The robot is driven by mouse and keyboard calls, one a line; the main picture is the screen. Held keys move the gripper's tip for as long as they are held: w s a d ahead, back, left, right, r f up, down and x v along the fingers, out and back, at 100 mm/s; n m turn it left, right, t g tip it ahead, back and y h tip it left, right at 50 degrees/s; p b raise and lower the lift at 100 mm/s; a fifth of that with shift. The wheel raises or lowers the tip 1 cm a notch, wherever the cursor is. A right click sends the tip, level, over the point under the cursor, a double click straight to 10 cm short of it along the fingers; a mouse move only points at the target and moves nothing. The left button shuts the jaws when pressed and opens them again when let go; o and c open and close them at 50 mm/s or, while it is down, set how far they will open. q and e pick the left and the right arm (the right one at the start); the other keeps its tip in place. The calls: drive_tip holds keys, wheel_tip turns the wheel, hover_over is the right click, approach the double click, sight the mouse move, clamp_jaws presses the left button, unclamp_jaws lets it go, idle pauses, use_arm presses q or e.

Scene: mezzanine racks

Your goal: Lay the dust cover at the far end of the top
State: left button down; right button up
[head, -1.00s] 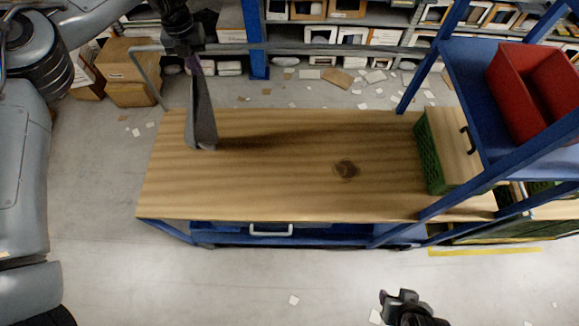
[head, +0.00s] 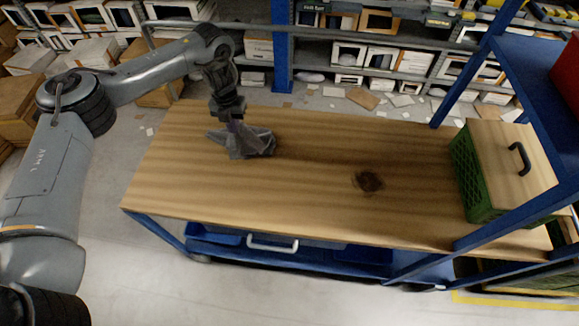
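The dust cover (head: 250,144) is a grey cloth, crumpled in a small heap on the left part of the wooden top (head: 310,195) of the blue cart. My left gripper (head: 235,122) points down right over it. Its fingertips meet the raised peak of the cloth and appear shut on it; the cloth partly hides them. The lower folds rest on the wood. My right gripper is out of view.
A green crate (head: 468,178) with a wooden lid and black handle stands at the top's right end, beside blue rack posts. A dark knot (head: 368,181) marks the wood. The middle of the top is clear. Shelves with boxes (head: 348,54) stand behind.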

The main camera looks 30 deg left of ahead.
use_arm(q)
drive_tip(key=shift+s+a+f+b, duration=0.45)
drive_tip(key=shift+s+a+f, duration=0.1)
drive_tip(key=shift+a+f, duration=1.3)
drive_tip(key=shift+s+a+f+b, duration=0.4)
drive_tip(key=shift+s+a+f, duration=0.15)
drive_tip(key=shift+a+f, duration=1.3)
drive_tip(key=shift+s+a+f+b, duration=0.45)
drive_tip(key=shift+s+a+f, duration=0.1)
drive_tip(key=shift+a+f, duration=1.3)
drive_tip(key=shift+d, duration=0.1)
drive_tip(key=c, duration=0.6)
unclamp_jaws()
drive_tip(key=shift+c, duration=0.2)
